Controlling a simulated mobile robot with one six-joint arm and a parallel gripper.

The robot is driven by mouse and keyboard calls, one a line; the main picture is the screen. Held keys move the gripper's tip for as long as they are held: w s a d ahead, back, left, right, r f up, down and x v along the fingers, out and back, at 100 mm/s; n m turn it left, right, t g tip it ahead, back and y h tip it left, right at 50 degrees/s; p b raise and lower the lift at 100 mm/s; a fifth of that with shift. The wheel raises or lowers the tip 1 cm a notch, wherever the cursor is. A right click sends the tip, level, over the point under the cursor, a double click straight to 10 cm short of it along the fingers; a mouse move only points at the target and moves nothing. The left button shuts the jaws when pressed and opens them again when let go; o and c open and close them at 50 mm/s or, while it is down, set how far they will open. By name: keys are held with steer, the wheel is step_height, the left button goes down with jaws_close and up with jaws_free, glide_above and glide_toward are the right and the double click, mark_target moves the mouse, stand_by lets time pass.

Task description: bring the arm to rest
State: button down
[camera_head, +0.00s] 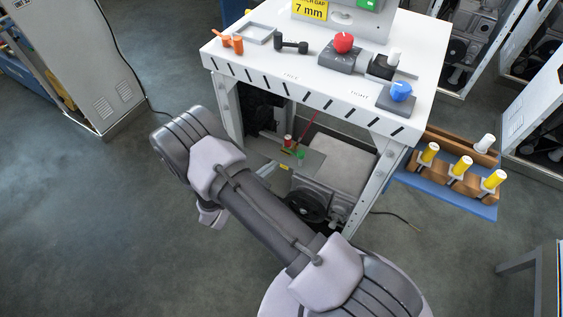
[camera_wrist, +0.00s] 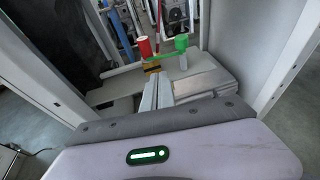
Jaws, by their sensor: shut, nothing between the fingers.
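My arm (camera_head: 262,205) spans the lower middle of the head view, bent at a dark joint on the left, in front of the white table's open lower bay. My gripper (camera_wrist: 158,82) shows in the wrist view as narrow grey fingers, shut and empty, pointing into the bay. In the head view my arm hides most of the gripper. Beyond the fingers are a red cylinder (camera_wrist: 145,47) and a green piece (camera_wrist: 181,43); I cannot tell the exact gap to them.
The white table (camera_head: 225,58) carries a red knob (camera_head: 343,42), a blue knob (camera_head: 400,91) and dark fittings. Table legs flank the bay. A blue side rack (camera_head: 480,208) holds yellow-and-white spools at right. A grey cabinet (camera_head: 75,60) stands at left. Open floor lies at lower left.

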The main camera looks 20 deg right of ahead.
steer(key=w+p+v, duration=0.1)
steer(key=v, duration=0.7)
steer(key=s+d+r+m+g+y+b, duration=0.1)
steer(key=s+d+r+m+g+y, duration=0.2)
steer(key=r+m, duration=0.45)
steer(key=s+d+r+m+g+b, duration=0.1)
steer(key=s+d+r+m+g, duration=0.2)
steer(key=s+r+m+g, duration=0.45)
steer(key=s+a+r+m+t+y, duration=0.4)
steer(key=s+r+m+y, duration=0.1)
steer(key=r, duration=0.3)
steer(key=s+a+r+m+t+y+b, duration=0.1)
steer(key=s+a+r+m+t+y, duration=0.2)
steer(key=r+m, duration=0.5)
steer(key=s+t+y, duration=0.1)
steer(key=t+y, duration=0.1)
steer(key=y, duration=0.1)
steer(key=shift+s+a+y+b, duration=0.3)
steer(key=shift+s+a, duration=0.05)
steer(key=shift+s, duration=0.05)
